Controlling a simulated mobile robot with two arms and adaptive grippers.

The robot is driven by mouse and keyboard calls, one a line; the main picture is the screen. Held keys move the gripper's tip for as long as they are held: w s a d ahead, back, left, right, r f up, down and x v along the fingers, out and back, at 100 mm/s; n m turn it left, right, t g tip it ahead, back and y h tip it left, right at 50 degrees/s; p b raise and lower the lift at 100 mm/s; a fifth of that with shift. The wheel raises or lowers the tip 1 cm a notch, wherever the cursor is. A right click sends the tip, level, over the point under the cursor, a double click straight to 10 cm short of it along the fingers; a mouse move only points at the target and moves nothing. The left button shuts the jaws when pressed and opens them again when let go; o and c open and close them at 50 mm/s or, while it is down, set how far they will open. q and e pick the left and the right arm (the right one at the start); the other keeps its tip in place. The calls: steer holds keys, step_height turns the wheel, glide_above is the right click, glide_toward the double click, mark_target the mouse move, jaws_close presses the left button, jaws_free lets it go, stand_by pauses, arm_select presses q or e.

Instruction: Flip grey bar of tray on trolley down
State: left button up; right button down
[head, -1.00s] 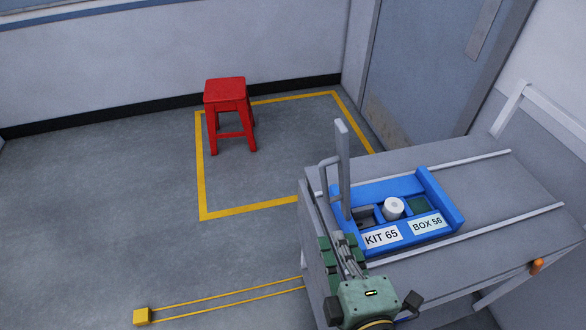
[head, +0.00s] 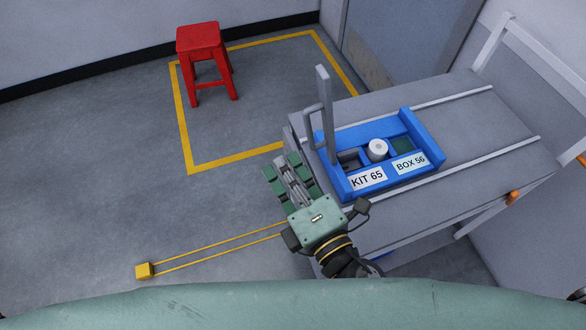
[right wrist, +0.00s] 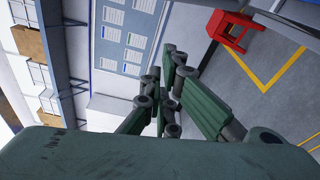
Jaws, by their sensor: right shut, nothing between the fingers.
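A blue tray (head: 431,152) lies on the grey trolley (head: 470,107), with labels KIT 65 and BOX 56 on its near side. Its grey bar (head: 325,112) stands upright at the tray's left end, with a handle loop on its left side. My right gripper (head: 281,172) is shut and empty, left of the tray and over the trolley's left edge. It is apart from the bar. Its green fingers also show in the right wrist view (right wrist: 168,88), where neither tray nor bar shows. My left gripper is not in view.
A white roll (head: 378,149) sits in the tray. Two pale rails run along the trolley top, which has a white handle frame (head: 490,45) at its far right. A red stool (head: 203,55) stands at a yellow floor marking.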

steer(key=p+x, duration=0.2)
steer(key=x, duration=0.4)
steer(key=d, duration=0.2)
steer(key=d+p, duration=0.1)
steer(key=d, duration=0.1)
steer(key=shift+r, duration=0.3)
steer(key=shift+w, duration=0.1)
